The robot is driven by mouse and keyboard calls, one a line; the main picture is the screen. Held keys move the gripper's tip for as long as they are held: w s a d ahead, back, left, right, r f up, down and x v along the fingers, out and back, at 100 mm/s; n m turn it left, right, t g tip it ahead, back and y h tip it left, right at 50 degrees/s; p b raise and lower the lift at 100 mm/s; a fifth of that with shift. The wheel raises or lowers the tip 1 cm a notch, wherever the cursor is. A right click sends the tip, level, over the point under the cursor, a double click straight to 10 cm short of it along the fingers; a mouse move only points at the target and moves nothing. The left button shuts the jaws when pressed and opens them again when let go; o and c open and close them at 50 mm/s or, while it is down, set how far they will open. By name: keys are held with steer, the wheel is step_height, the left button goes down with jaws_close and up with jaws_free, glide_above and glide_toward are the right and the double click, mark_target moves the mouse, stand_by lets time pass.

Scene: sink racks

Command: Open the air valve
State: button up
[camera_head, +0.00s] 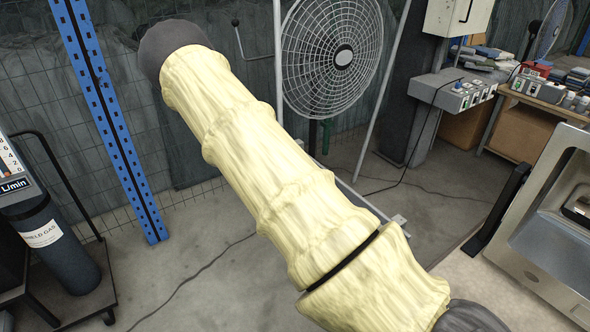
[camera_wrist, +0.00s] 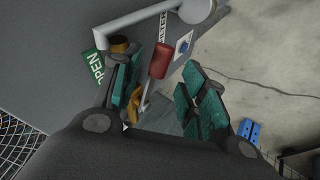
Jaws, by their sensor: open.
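In the wrist view, a red grip-like part (camera_wrist: 160,60) and a yellow part (camera_wrist: 138,103) below it lie in the space between the fingers. They look like the air valve's lever, but I cannot tell how they join. A brass-coloured fitting (camera_wrist: 120,45) sits by the left finger, under a grey pipe (camera_wrist: 145,19). A green OPEN sign (camera_wrist: 96,66) is at the left, partly hidden by that finger. My gripper (camera_wrist: 158,72) is open, its teal-padded fingers on either side of the red part. Contact cannot be told. The valve does not show in the head view.
In the head view, my sleeved arm crosses the middle. A caged fan (camera_head: 318,92) stands behind it, with a blue post (camera_head: 105,120) at left and a gas cylinder (camera_head: 60,258) at lower left. A sink cabinet (camera_head: 548,235) is at right.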

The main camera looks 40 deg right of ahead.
steer(key=shift+v, duration=1.55)
steer(key=shift+f, duration=0.1)
